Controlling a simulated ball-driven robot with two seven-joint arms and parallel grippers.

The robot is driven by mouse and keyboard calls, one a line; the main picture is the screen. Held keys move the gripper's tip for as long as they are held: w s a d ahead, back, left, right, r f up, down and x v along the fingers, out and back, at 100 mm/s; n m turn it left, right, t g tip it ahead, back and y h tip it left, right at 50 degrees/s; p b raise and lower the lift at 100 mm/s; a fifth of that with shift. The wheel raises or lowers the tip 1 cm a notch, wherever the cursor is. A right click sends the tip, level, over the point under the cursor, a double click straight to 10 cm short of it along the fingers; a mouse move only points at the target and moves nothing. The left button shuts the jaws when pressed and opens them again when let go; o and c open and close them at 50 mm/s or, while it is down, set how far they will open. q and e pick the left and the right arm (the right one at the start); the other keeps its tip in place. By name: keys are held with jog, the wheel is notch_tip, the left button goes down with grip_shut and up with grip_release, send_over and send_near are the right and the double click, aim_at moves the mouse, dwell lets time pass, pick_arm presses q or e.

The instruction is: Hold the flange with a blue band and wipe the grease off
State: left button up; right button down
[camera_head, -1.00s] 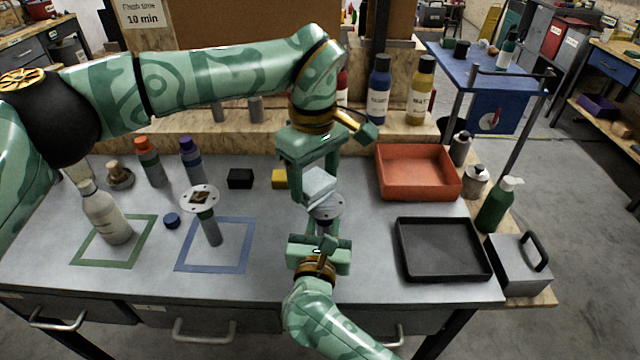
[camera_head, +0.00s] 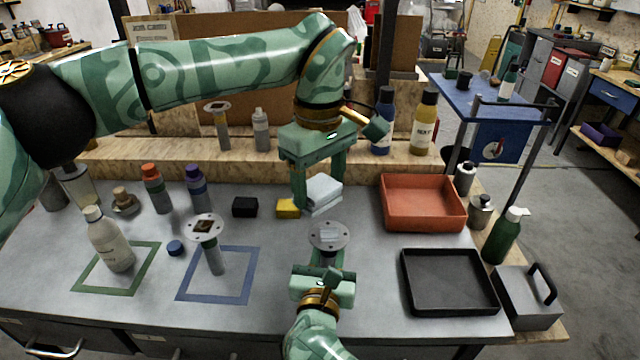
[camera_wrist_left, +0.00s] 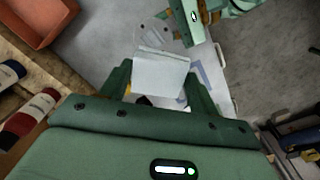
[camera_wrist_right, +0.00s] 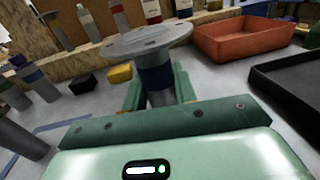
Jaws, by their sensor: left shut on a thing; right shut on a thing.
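My right gripper (camera_head: 325,272) is shut on the stem of a grey flange (camera_head: 318,243), upright with its round disc on top. In the right wrist view its stem shows a blue band (camera_wrist_right: 155,78). A pale patch shows at the disc's middle; I cannot tell if grease is on it. My left gripper (camera_head: 320,192) is shut on a pale folded cloth (camera_head: 325,196), held above and behind the disc, apart from it in the head view. The cloth fills the middle of the left wrist view (camera_wrist_left: 160,73). Another flange (camera_head: 206,229) with a brown patch stands in the blue square.
An orange bin (camera_head: 425,222) and a black tray (camera_head: 450,308) lie to the right. A white bottle (camera_head: 112,245) stands in the green square at left. Yellow (camera_head: 288,208) and black (camera_head: 245,207) blocks lie behind. Bench between flanges is clear.

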jog(key=c, duration=1)
grip_release()
jog(key=shift+c, duration=0.2)
